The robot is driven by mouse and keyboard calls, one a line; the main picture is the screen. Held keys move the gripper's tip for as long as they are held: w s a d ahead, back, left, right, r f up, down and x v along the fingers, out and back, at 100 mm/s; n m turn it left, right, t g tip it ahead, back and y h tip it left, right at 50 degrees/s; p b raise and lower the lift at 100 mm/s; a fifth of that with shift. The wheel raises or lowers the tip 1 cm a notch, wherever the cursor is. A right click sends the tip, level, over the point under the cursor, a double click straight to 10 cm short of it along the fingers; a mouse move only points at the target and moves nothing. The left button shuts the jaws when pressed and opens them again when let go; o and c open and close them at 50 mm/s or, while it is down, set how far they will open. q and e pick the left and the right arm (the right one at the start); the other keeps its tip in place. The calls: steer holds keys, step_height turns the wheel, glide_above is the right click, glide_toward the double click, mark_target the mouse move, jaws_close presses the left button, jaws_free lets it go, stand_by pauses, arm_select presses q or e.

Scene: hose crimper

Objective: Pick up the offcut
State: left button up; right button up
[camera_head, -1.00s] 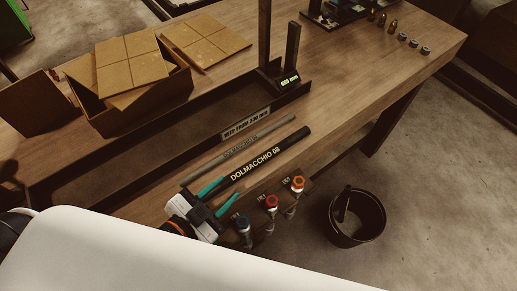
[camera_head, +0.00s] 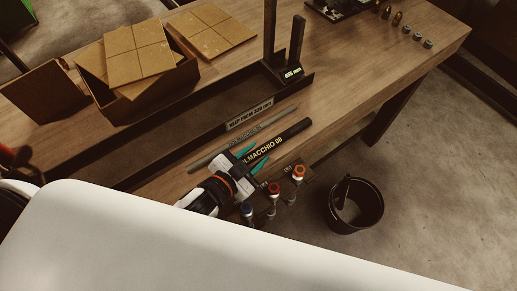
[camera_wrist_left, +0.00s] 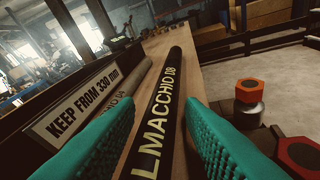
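Two hose pieces lie side by side on the wooden bench: a black one (camera_head: 293,138) with yellow "DOLMACCHIO 08" lettering and a thinner-looking grey one (camera_head: 268,122). I cannot tell from a label which is the offcut. My left gripper (camera_head: 252,161) is open, its teal fingers at the near part of the black hose. In the left wrist view the black hose (camera_wrist_left: 172,85) runs between the open fingers (camera_wrist_left: 162,115), with gaps on both sides. The grey hose (camera_wrist_left: 137,80) lies left of it, partly hidden by the left finger. My right gripper is not in view.
A trough labelled "KEEP FROM 330 mm" (camera_head: 249,114) runs left of the hoses. Red- and orange-capped tools (camera_head: 299,172) stand close on the right. A black bucket (camera_head: 355,222) is on the floor. An open cardboard box (camera_head: 150,98) stands at the back left.

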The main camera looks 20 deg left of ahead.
arm_select(q)
steer(key=shift+s, duration=0.1)
jaws_close()
steer(key=shift+r, duration=0.15)
